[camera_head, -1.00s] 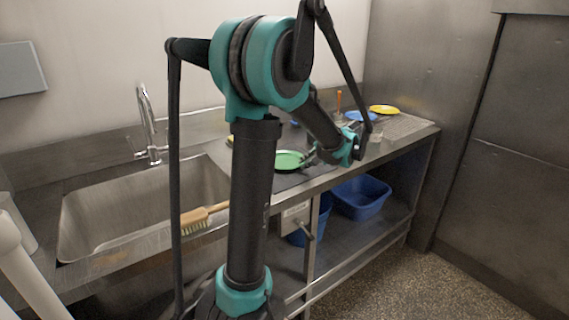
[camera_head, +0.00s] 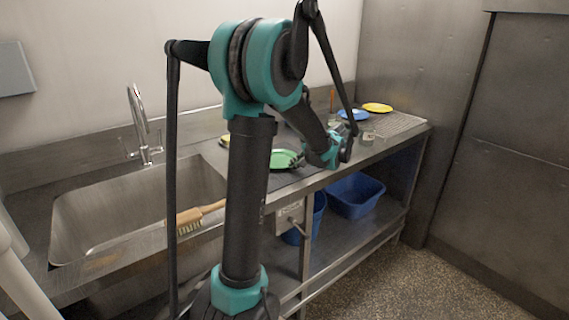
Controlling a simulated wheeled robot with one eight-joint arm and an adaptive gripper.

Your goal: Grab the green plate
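The green plate (camera_head: 284,159) lies on the steel counter to the right of the sink, partly hidden behind my arm. My gripper (camera_head: 299,160) is at the plate's right side, low over the counter. Its fingers are small and dark here, and I cannot tell whether they are open, shut or touching the rim.
A wooden brush (camera_head: 197,217) lies at the sink's (camera_head: 120,215) front edge. A blue bin (camera_head: 355,196) stands on the lower shelf. A steel wall closes off the right.

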